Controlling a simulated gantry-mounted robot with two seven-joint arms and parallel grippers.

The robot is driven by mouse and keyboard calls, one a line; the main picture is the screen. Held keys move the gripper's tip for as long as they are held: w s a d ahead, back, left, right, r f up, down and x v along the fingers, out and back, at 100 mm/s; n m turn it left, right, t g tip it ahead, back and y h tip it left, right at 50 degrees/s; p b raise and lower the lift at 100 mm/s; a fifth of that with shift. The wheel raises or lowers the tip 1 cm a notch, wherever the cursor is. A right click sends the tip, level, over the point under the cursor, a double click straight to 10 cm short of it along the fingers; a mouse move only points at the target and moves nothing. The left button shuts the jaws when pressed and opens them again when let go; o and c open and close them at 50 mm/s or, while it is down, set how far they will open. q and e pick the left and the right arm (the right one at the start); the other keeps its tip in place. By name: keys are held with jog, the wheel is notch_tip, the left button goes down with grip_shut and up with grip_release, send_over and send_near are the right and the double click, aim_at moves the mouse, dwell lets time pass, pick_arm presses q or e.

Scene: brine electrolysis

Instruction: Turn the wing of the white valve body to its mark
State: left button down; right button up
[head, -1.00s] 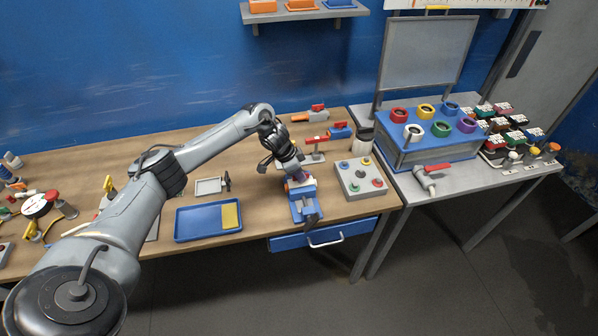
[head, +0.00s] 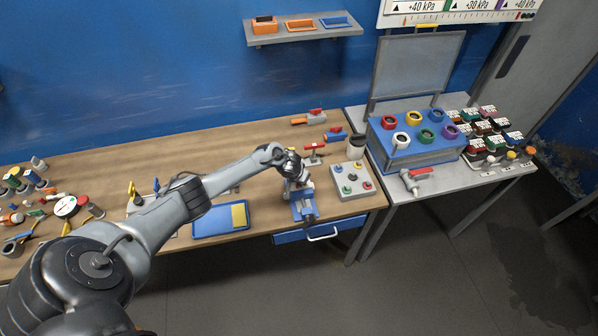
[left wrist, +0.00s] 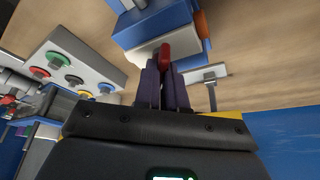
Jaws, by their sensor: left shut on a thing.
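My left gripper (left wrist: 168,80) is shut on a red wing (left wrist: 165,50), which sits between its dark fingers in the left wrist view. Right beside the wing is a white body (left wrist: 140,55), set against blue parts. In the head view my left gripper (head: 300,184) reaches down from above onto the blue vise (head: 303,210) at the bench's front edge. The wing and white body are mostly hidden there by the wrist. I cannot make out a mark. My right gripper is not in view.
A grey box with coloured buttons (head: 352,190) stands just right of the vise. A blue tray (head: 205,229) with a yellow block lies left of it. Several valves with red handles (head: 314,149) lie behind. A white valve with a red handle (head: 412,181) lies on the right table.

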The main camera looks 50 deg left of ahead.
pick_arm(q)
jog(key=shift+d+n+y+p, duration=0.15)
jog(key=shift+n+y+p, duration=0.15)
jog(key=shift+n+p, duration=0.55)
jog(key=shift+n+g+p, duration=0.4)
jog(key=shift+n+p, duration=0.05)
jog(key=shift+n, duration=0.5)
jog(key=shift+f+n+g+y, duration=0.15)
jog(key=shift+n+g+y, duration=0.3)
jog(key=shift+n, duration=0.75)
jog(key=shift+n+g+y+p, duration=0.25)
jog(key=shift+n+p, duration=0.05)
jog(key=shift+n, duration=0.5)
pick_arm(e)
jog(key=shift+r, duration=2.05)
pick_arm(q)
jog(key=c, duration=1.2)
grip_release()
jog(key=shift+w, duration=0.1)
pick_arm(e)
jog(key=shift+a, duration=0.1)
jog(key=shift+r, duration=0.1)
